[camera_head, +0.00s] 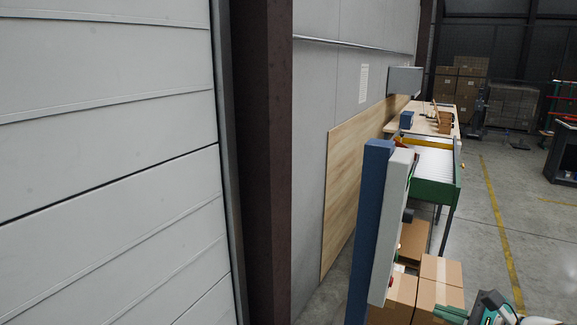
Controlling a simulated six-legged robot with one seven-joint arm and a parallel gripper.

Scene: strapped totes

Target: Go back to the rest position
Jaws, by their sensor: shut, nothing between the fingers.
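My gripper (450,314) shows at the bottom right edge of the head view, with teal fingers pointing left. It is shut and holds nothing. Behind it is a dark and teal part of my arm, with a white link cut off by the lower edge. The gripper appears in front of the brown cardboard boxes (441,270); I cannot tell how far it is from them.
A blue post (370,220) and a pale grey upright panel (391,225) stand left of the boxes. A green-sided roller conveyor (432,192) lies behind. A ribbed white door (110,150) and dark column (268,160) fill the left. Grey floor (525,230) is open at right.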

